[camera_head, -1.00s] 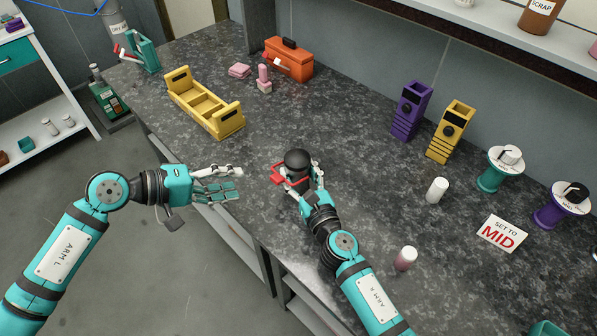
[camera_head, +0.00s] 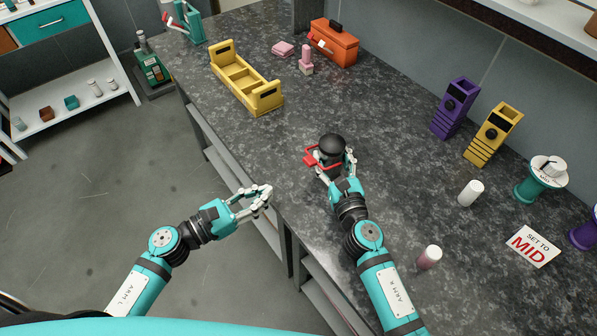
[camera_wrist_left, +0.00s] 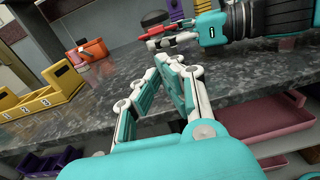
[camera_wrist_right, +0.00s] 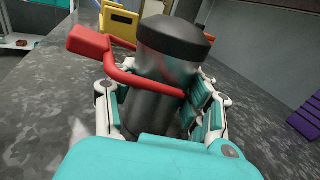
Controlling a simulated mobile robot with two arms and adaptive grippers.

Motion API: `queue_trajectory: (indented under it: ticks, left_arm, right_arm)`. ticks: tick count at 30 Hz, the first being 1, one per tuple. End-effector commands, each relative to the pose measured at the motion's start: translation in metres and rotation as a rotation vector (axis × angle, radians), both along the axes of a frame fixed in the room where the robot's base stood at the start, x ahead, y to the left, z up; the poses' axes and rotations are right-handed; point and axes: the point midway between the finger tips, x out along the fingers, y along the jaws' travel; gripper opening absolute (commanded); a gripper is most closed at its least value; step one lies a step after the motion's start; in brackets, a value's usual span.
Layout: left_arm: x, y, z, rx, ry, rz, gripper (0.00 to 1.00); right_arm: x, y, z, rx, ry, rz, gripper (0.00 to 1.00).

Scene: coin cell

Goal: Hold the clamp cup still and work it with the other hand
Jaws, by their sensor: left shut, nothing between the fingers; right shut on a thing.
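The clamp cup (camera_head: 331,149) is a dark grey cylinder with a black domed top and a red lever. It stands upright on the counter. My right gripper (camera_head: 337,170) is shut around its body; the right wrist view shows the fingers on both sides of the cup (camera_wrist_right: 160,85). The red lever (camera_wrist_right: 95,50) wraps the body and sticks out to the left, its red end (camera_head: 311,160) pointing left in the head view. My left gripper (camera_head: 266,190) is shut and empty off the counter's front edge, apart from the cup. Its closed fingertips show in the left wrist view (camera_wrist_left: 165,62).
A yellow tray (camera_head: 232,78), pink blocks (camera_head: 306,66) and an orange toolbox (camera_head: 334,46) stand farther back. Purple (camera_head: 453,108) and yellow (camera_head: 493,133) devices, a white cylinder (camera_head: 470,193) and a "SET TO MID" sign (camera_head: 532,246) are right. Counter around the cup is clear.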

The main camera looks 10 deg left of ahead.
Motion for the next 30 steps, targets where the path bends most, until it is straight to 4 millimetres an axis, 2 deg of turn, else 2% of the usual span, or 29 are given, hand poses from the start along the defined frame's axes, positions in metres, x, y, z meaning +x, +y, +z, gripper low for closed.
queue_trajectory:
  ticks: [13,24,30]
  left_arm:
    - [0.003,-0.002,-0.002,-0.020,0.018,0.011,0.00]
    - [0.047,-0.047,-0.002,-0.020,0.015,0.010,0.00]
    - [0.064,-0.065,-0.003,-0.019,0.016,0.010,0.00]
  right_arm:
    - [0.000,0.000,0.000,0.000,0.000,0.000,0.09]
    - [0.000,0.000,0.000,0.000,0.000,0.000,0.09]
    - [0.000,0.000,0.000,0.000,0.000,0.000,0.09]
